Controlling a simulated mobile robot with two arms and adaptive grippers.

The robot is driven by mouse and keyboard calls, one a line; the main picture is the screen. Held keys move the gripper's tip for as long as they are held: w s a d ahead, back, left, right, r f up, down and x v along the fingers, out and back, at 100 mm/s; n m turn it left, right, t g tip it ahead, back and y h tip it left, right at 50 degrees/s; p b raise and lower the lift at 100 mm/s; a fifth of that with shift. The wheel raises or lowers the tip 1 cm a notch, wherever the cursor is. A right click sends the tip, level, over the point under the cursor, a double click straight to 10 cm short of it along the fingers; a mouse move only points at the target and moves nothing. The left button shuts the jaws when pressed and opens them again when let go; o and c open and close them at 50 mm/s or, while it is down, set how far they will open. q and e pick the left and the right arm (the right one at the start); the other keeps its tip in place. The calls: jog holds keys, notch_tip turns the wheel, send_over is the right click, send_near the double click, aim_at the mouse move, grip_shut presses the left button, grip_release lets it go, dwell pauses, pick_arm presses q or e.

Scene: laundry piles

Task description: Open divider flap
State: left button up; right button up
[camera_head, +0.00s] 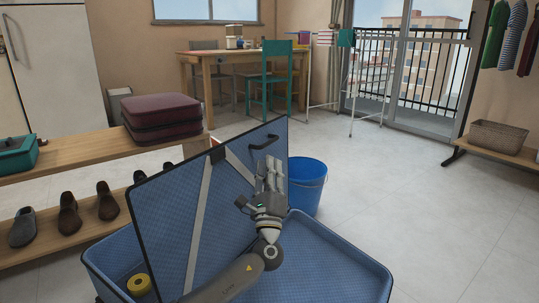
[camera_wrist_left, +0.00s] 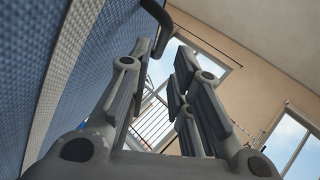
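The divider flap (camera_head: 235,175) is a blue textured panel with a dark edge and grey straps. It stands raised and tilted over the open blue suitcase (camera_head: 330,262). A dark loop (camera_head: 264,142) sits near its upper right corner. My left gripper (camera_head: 268,168) is in front of the flap's right part, fingers pointing up, just below the loop. In the left wrist view the gripper (camera_wrist_left: 163,58) has its fingers apart with nothing seen between them. The flap (camera_wrist_left: 85,60) fills the left side there, and a dark curved piece (camera_wrist_left: 160,22) shows beyond the fingertips. My right gripper is not in view.
A yellow roll (camera_head: 139,284) lies in the suitcase's left half. A blue bucket (camera_head: 306,186) stands behind the suitcase. A wooden bench (camera_head: 85,152) at left holds a maroon case (camera_head: 161,117), with shoes (camera_head: 69,213) below. The floor at right is clear.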

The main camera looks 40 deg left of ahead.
pick_arm(q)
jog(key=shift+v, duration=2.55)
